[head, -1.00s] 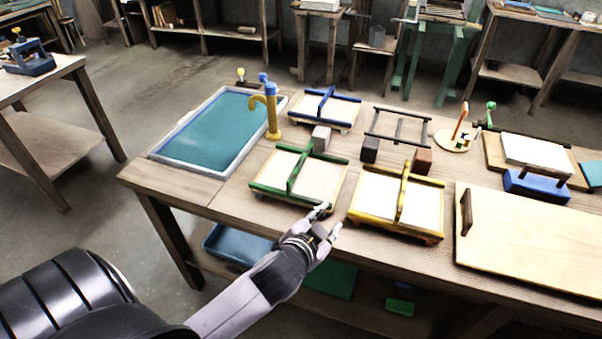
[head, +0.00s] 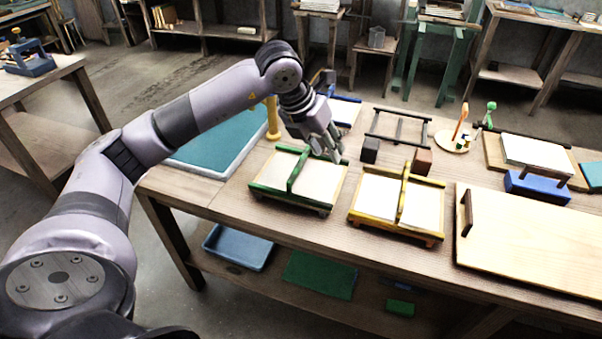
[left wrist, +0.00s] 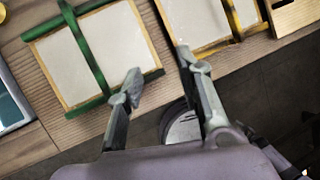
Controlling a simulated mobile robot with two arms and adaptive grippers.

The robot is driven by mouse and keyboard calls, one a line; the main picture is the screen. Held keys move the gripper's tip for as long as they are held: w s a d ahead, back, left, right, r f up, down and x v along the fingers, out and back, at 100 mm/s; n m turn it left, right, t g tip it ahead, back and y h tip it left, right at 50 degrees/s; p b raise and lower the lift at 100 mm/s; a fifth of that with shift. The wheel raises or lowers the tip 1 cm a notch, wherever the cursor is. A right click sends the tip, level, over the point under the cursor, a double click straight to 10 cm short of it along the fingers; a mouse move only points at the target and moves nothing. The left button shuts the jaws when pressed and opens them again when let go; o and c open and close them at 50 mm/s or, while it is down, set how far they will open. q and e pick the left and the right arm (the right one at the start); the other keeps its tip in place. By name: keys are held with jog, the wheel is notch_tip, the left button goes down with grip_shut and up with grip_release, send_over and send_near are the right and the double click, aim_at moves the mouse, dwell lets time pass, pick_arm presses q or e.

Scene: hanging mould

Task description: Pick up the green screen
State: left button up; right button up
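The green screen (head: 318,180) is a wooden-edged pale panel with green bars along two sides and a raised green bar across its middle. It lies flat on the workbench, left of the yellow screen (head: 420,205). My left gripper (head: 329,154) is above the green screen's far right corner, pointing down, and hides part of that area. In the left wrist view the gripper (left wrist: 160,67) is open and empty, its fingers apart. One fingertip overlaps the edge of the green screen (left wrist: 122,40) there; contact cannot be told. My right gripper is not in view.
A blue-barred screen (head: 345,110) is partly hidden behind my left arm. A teal-filled basin (head: 212,145) lies left. Dark and brown blocks (head: 370,150) and an empty frame (head: 398,127) stand behind. A large wooden board (head: 530,230) covers the right side.

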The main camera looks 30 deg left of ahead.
aim_at(300, 160)
pick_arm(q)
jog(key=a+r+n+y, duration=0.2)
jog(key=a+y, duration=0.1)
jog(key=a, duration=0.6)
jog(key=x, duration=0.3)
jog(key=p+x, duration=0.1)
jog(key=x, duration=0.6)
jog(key=shift+s+f+p, duration=0.2)
jog(key=shift+f+p, duration=0.2)
jog(key=shift+x, duration=0.9)
jog(key=p+x, duration=0.1)
jog(key=x, duration=0.3)
jog(key=shift+f, duration=0.25)
jog(key=shift+y, duration=0.3)
jog(key=shift+c, duration=0.2)
grip_shut()
jog(key=shift+r, duration=0.1)
